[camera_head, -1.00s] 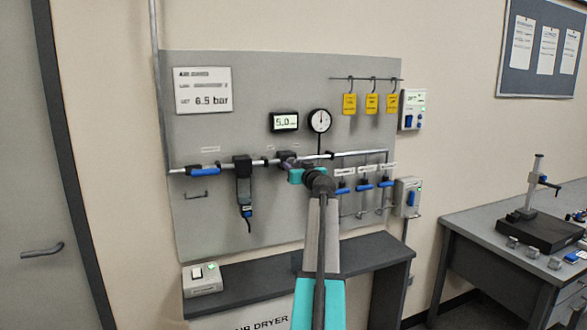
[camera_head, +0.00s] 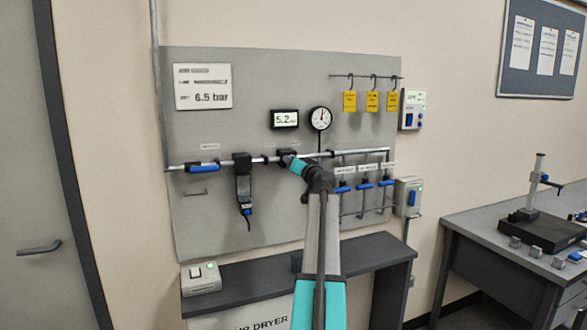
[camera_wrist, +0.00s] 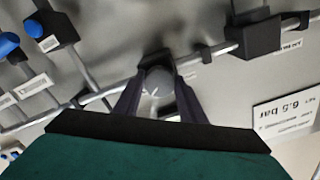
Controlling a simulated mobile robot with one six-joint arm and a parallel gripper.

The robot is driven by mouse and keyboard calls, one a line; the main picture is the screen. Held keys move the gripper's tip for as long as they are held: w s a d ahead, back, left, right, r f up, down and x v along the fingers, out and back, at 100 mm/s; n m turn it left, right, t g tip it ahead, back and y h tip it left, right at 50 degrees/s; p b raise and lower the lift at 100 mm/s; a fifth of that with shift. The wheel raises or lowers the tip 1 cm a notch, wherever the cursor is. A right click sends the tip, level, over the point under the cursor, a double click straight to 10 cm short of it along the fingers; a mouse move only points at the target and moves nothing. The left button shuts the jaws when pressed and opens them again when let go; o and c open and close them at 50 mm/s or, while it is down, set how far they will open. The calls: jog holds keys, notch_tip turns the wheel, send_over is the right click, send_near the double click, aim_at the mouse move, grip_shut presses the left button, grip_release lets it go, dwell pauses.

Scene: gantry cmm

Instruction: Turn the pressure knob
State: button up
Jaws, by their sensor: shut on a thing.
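The pressure knob (camera_wrist: 157,84) is a grey round cap with a pale pointer line, seen in the wrist view on the pipe's regulator. My gripper (camera_wrist: 160,76) is shut on it, with one dark finger on each side. In the head view my gripper (camera_head: 289,160) reaches the dark regulator on the horizontal pipe and hides the knob. The digital display (camera_head: 285,119) above reads about 5.2. The round dial gauge (camera_head: 320,118) is to its right. The sign (camera_head: 203,87) at the upper left shows 6.5 bar.
The black filter unit (camera_head: 243,183) hangs left of my gripper. A blue-handled valve (camera_head: 203,167) is farther left, and several blue handles (camera_head: 364,186) are close on the right. Yellow tags (camera_head: 371,102) hang above right. A dark shelf (camera_head: 250,283) juts out below the panel.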

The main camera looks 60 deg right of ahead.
jog(key=m, duration=0.4)
jog(key=m+p, duration=0.1)
jog(key=m, duration=0.7)
jog(key=shift+w+r+p, duration=0.15)
jog(key=shift+r+p, duration=0.2)
jog(key=shift+r, duration=0.05)
jog(key=o, duration=1.1)
jog(key=shift+w+f, duration=0.1)
jog(key=shift+f, duration=0.05)
jog(key=shift+c, duration=0.2)
jog(key=shift+a+f, duration=0.1)
jog(key=shift+f, duration=0.05)
jog(key=b+v, duration=0.3)
jog(key=v, duration=1.1)
